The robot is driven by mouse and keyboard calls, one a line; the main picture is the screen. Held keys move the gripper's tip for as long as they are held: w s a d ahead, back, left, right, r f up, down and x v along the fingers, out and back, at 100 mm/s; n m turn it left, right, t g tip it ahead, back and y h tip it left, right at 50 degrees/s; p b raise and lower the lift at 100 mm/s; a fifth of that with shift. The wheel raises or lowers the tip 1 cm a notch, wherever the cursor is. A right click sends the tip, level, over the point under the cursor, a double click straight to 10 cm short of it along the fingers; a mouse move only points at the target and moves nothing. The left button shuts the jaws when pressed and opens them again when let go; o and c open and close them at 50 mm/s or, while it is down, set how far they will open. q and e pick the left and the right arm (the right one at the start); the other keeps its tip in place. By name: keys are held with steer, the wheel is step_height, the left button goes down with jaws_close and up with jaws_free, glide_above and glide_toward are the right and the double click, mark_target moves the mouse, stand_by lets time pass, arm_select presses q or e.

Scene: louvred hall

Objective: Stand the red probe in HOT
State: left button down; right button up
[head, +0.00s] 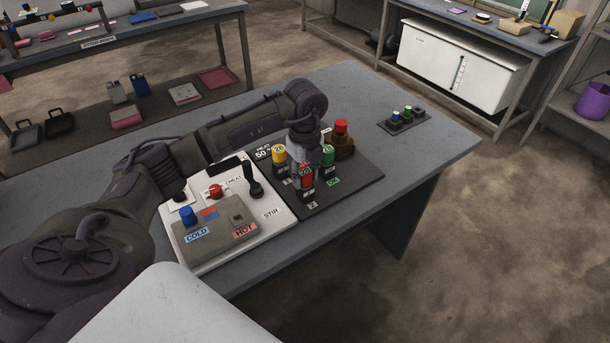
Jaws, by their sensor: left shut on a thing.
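The red probe (306,177), a red piece marked 20, is upright at the front of the dark mat (345,187). My left gripper (303,160) points down from above and is shut on its top; the fingers hide part of it. I cannot tell whether its bottom touches the holder below. The HOT label (244,230) is on the front right of a grey block (208,243), with a small dark square opening (237,217) behind it. A blue piece (187,215) stands by the COLD label (197,235). My right gripper is out of view.
A yellow piece (279,154), a green piece (328,155) and a brown red-topped object (341,140) stand close around the gripper. A black lever (252,181) and red knob (215,191) rise behind the grey block. The table's right end is mostly clear.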

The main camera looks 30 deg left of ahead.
arm_select(q)
steer(key=shift+r+p, duration=3.45)
steer(key=shift+r, duration=1.35)
steer(key=shift+f, duration=0.1)
